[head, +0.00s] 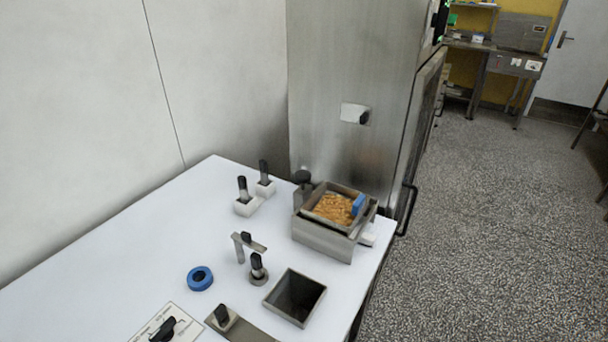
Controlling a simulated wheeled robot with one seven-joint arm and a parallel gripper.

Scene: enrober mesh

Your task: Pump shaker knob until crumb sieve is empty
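The crumb sieve (346,190) is a square metal tray set in a metal box (322,245) at the right back of the white table. Orange-brown crumbs (334,208) cover the part of its inside that I can see. A dark round knob (302,177) stands on a metal block directly left of the sieve; it looks like the shaker knob. A blue piece (358,204) sits at the sieve's right side. My gripper is not in view.
The white table (160,240) also holds black-handled levers (242,187), a blue ring (200,278), a square open bin (295,298) and a dial plate (166,328). A steel cabinet (350,70) rises behind the sieve. Speckled floor (490,220) lies clear at right.

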